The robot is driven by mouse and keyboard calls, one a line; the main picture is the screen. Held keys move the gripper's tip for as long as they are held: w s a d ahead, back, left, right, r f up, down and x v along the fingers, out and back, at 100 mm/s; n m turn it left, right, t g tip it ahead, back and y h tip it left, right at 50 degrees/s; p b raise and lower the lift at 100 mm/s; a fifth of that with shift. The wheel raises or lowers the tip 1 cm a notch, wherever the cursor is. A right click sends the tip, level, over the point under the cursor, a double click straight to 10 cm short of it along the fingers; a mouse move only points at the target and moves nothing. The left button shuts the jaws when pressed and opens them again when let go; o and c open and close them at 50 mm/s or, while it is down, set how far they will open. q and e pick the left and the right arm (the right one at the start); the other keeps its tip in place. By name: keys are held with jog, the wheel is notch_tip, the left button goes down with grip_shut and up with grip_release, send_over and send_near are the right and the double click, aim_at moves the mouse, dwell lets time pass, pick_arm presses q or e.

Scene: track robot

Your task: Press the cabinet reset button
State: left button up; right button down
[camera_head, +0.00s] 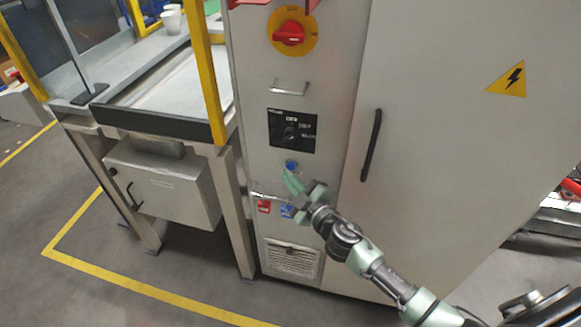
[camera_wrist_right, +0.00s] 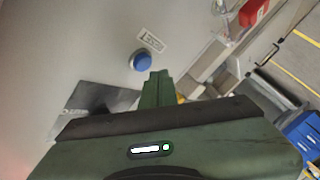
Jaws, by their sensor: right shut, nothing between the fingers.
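The reset button is a round blue button (camera_head: 291,164) on the narrow front panel of the grey cabinet (camera_head: 335,90), below a black selector plate. It also shows in the right wrist view as a blue button (camera_wrist_right: 141,60) beside a small white label (camera_wrist_right: 151,40). My right gripper (camera_head: 289,176) is shut and empty, its green fingertips just below the button in the head view. In the right wrist view the shut fingertips (camera_wrist_right: 158,76) lie close to the button, with a small gap in the picture. Contact cannot be told. My left gripper is not in view.
A black selector switch plate (camera_head: 291,131), a metal handle (camera_head: 289,88) and a red rotary switch (camera_head: 289,34) are above the button. Red (camera_head: 264,206) and blue (camera_head: 287,211) padlocks hang below it. A yellow-posted workbench (camera_head: 160,123) stands left.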

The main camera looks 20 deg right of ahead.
jog(key=shift+w+d, duration=0.1)
jog(key=shift+w, duration=0.05)
dwell(0.4)
jog(key=shift+w+d, duration=0.15)
jog(key=shift+w, duration=0.05)
jog(key=shift+w+d, duration=0.3)
jog(key=shift+w, duration=0.1)
dwell(1.0)
jog(key=shift+s, duration=0.1)
jog(key=shift+s+a, duration=0.5)
jog(key=shift+s, duration=0.15)
jog(key=s+a, duration=0.1)
jog(key=s, duration=0.1)
jog(key=s+a, duration=0.2)
jog(key=shift+s, duration=0.1)
dwell(0.3)
jog(key=shift+d, duration=0.1)
dwell(0.4)
